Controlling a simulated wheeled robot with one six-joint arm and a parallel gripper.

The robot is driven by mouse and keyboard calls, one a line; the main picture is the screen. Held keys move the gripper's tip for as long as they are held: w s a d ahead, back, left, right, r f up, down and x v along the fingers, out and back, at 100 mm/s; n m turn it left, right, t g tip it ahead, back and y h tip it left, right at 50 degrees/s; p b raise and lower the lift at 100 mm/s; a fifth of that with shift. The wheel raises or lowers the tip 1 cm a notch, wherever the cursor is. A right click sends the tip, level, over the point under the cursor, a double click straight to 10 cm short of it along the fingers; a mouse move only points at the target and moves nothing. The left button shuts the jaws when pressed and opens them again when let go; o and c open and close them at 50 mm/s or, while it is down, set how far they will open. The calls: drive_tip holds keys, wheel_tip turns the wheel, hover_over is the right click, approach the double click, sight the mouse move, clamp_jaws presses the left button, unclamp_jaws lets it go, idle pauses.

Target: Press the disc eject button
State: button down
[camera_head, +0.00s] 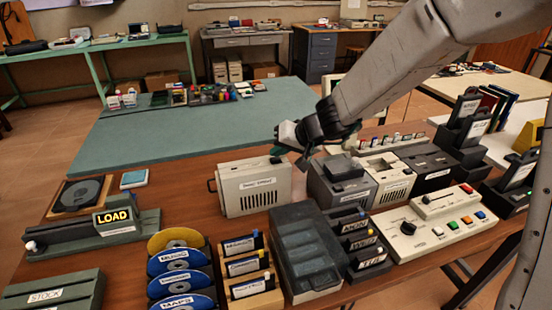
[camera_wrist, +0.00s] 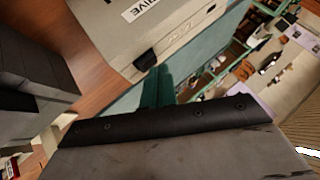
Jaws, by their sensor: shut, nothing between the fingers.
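A beige drive box (camera_head: 240,190) with dark side vents, a label and a handle at its left stands on the wooden bench in the head view. The wrist view shows its pale casing (camera_wrist: 185,40) and a label ending in "IVE". A small black button (camera_wrist: 145,61) sits on its near edge there. My gripper (camera_head: 281,150) is over the drive's right end in the head view. Its green fingers (camera_wrist: 160,75) are shut and empty, with the tips close beside the black button. I cannot tell whether they touch it.
Grey box units (camera_head: 341,181) stand close to the right of the drive. Blue and yellow discs (camera_head: 177,262) and a cartridge rack (camera_head: 247,267) stand in front. The green mat (camera_head: 190,135) behind is mostly clear.

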drive_tip(key=shift+f, duration=0.3)
idle(0.5)
drive_tip(key=shift+r, duration=0.8)
drive_tip(key=shift+r, duration=0.1)
drive_tip(key=shift+r, duration=2.45)
